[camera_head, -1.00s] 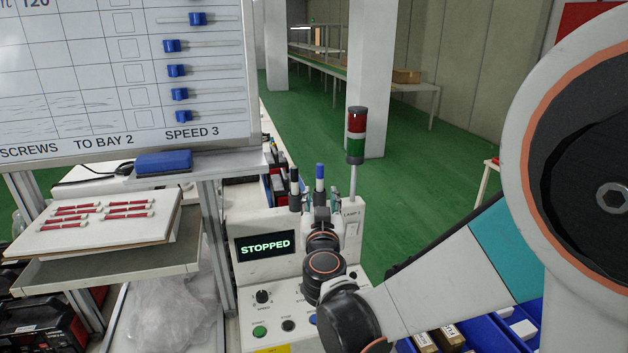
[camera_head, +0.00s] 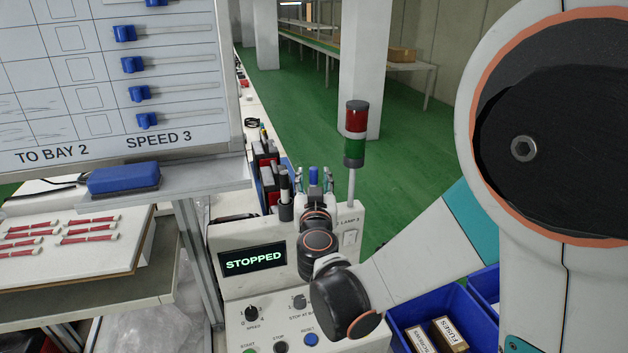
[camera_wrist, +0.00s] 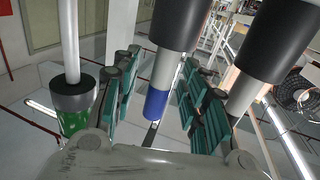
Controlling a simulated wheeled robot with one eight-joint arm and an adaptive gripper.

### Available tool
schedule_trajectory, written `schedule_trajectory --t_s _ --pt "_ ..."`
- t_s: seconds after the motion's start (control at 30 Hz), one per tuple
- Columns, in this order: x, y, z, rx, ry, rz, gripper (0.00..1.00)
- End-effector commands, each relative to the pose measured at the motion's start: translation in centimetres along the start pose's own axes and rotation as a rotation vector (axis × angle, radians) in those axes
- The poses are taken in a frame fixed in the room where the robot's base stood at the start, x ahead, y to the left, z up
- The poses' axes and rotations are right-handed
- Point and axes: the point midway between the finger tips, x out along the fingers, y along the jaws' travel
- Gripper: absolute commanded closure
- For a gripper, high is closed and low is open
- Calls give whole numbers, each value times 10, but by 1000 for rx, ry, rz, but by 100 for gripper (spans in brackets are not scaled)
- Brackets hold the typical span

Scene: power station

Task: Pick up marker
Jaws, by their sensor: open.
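In the head view, a marker with a blue cap (camera_head: 314,176) stands upright behind the top of the control box. A marker with a black cap (camera_head: 284,184) stands to its left in a dark holder (camera_head: 286,212). My gripper (camera_head: 314,184) is open, its fingers on either side of the blue-capped marker. The wrist view looks upside down. There the blue-capped marker (camera_wrist: 160,92) hangs from its black holder (camera_wrist: 180,25) between the teal finger pads of my gripper (camera_wrist: 158,105). The other marker (camera_wrist: 245,90) is outside the right finger, its cap partly hidden. I cannot tell whether any pad touches a marker.
The control box (camera_head: 270,290) has a STOPPED display (camera_head: 253,260), knobs and buttons. A red-green signal lamp (camera_head: 355,135) rises close to the right of my gripper. A whiteboard (camera_head: 100,80), blue eraser (camera_head: 124,180) and tray of red-white sticks (camera_head: 60,250) are left. Blue bins (camera_head: 450,320) are lower right.

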Motion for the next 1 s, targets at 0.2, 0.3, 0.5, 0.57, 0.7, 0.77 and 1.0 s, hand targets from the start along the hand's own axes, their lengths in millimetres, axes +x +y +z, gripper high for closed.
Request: schedule_trajectory --t_s 0.2,0.3,0.5,0.57,0.7,0.77,1.0 --pt "0 0 0 0 0 -1 62" --pt "0 0 0 0 0 -1 83" --pt "0 0 0 0 0 -1 96" --pt "0 0 0 0 0 -1 96" --pt "0 0 0 0 0 0 96" --pt "0 0 0 0 0 0 96" --pt "2 0 -14 0 0 0 96"
